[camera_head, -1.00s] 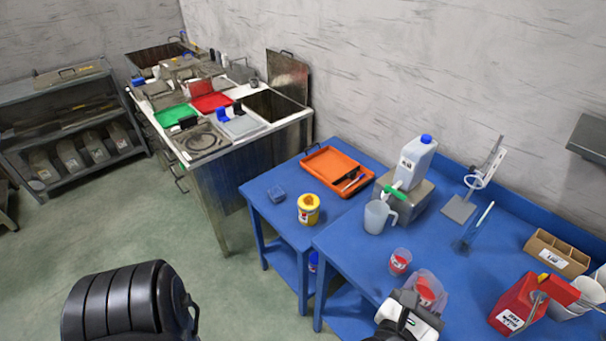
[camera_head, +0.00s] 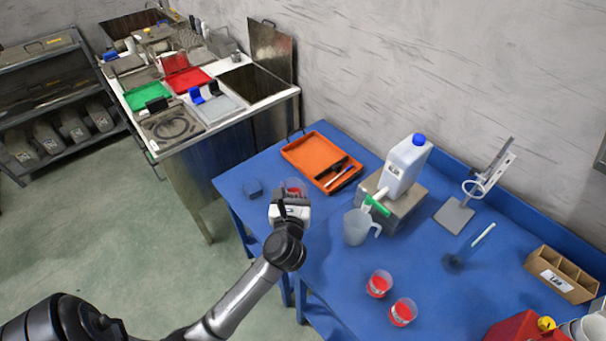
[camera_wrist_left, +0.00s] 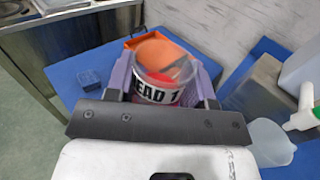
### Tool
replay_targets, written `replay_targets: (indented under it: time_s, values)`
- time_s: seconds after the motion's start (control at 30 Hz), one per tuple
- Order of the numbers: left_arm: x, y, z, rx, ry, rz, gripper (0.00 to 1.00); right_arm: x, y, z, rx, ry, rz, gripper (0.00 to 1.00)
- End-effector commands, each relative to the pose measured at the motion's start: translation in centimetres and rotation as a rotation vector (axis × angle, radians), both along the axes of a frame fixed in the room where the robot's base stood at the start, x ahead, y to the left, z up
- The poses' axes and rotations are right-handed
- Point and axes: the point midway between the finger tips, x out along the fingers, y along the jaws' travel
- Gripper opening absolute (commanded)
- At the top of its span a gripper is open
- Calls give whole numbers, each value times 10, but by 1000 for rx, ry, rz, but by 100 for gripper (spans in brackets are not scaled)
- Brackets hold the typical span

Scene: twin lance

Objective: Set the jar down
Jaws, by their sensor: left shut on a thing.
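The jar (camera_head: 295,186) is a clear container with red contents, mostly hidden behind my left gripper (camera_head: 291,193) in the head view. In the left wrist view the jar (camera_wrist_left: 158,90) sits between the purple fingers of my left gripper (camera_wrist_left: 163,85). Its white label ends in "EAD 1". The gripper is shut on it, over the left part of the blue table (camera_head: 330,262), just in front of the orange tray (camera_head: 309,143). I cannot tell whether its base touches the table. My right gripper is not in view.
A clear pitcher (camera_head: 358,228) and a white jug (camera_head: 407,165) stand to the right. Two cups with red contents (camera_head: 379,284) (camera_head: 403,312) stand nearer the front. Bare blue table lies between the jar and the pitcher.

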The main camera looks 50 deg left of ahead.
Motion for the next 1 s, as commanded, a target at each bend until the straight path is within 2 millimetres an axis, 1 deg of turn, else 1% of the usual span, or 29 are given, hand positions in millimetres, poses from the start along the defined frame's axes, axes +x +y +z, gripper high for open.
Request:
replay_targets:
  time_s: [0.03, 0.1, 0.2, 0.3, 0.4, 0.5, 0.6, 0.7, 0.87, 1.0]
  values:
    - [2, 26, -9, 7, 3, 21, 21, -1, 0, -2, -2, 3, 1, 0]
    - [4, 56, -21, 6, 4, 37, 21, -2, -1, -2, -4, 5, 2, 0]
    - [6, 95, -33, 6, 4, 45, 21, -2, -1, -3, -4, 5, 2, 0]
    - [8, 126, -45, 5, 3, 37, 21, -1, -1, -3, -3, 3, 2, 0]
    - [9, 154, -55, 5, 3, 13, 21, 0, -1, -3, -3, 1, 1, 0]
    - [10, 175, -66, 6, 5, -29, 21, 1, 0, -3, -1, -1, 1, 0]
    - [11, 188, -76, 6, 7, -86, 21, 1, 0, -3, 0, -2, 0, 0]
    - [13, 196, -88, 4, 7, -156, 21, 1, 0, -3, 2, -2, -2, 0]
    - [16, 194, -107, 2, 5, -260, 21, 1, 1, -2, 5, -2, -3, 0]
    - [18, 189, -118, -3, 3, -323, 21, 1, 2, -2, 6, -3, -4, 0]
